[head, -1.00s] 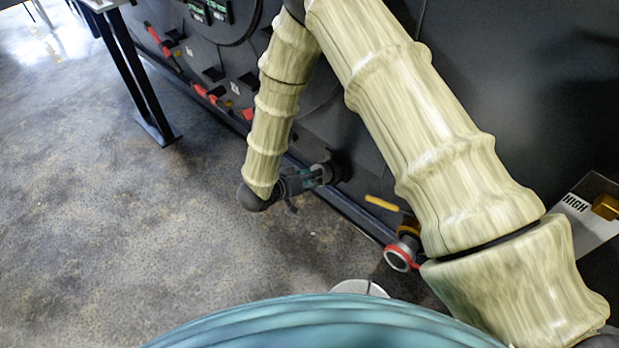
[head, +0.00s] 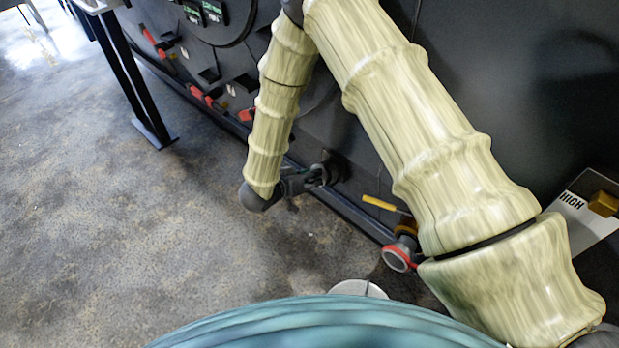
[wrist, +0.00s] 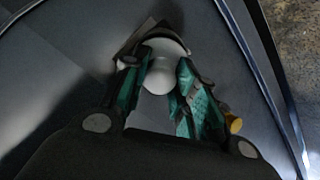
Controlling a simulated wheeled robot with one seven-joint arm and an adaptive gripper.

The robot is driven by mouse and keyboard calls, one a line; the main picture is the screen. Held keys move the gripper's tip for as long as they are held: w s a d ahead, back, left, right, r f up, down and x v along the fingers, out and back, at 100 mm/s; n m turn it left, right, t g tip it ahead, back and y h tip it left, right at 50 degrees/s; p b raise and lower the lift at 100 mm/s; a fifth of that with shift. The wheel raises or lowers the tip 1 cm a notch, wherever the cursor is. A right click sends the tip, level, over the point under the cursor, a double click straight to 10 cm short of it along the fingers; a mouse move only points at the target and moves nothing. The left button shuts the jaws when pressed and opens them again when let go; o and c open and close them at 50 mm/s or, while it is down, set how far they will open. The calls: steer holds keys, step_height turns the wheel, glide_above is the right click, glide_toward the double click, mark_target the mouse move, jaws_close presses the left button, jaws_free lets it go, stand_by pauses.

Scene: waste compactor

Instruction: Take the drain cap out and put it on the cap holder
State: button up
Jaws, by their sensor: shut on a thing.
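My gripper (wrist: 162,90) has its green fingers closed around a pale, round-ended piece (wrist: 160,72), which looks like the drain cap. A dark curved bracket (wrist: 128,46), apparently the cap holder, is just beyond the fingertips, close to or touching the piece; I cannot tell which. In the head view my gripper (head: 314,178) is at a dark fitting (head: 334,164) low on the machine wall, and the held piece is hidden there. The drain outlet (head: 397,258), with a red ring and pale round face, is lower right of my gripper.
A yellow handle (head: 379,202) sticks out above the outlet. A pale bucket (head: 358,288) stands on the floor near it. A rail (head: 345,212) runs along the wall's foot. A dark table leg (head: 140,85) stands at upper left. The floor at left is clear.

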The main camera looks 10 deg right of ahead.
steer(key=shift+w+d+f, duration=0.35)
steer(key=shift+d, duration=0.15)
stand_by(0.6)
steer(key=o, duration=1.4)
steer(key=p+v, duration=0.4)
steer(key=v, duration=0.3)
stand_by(0.6)
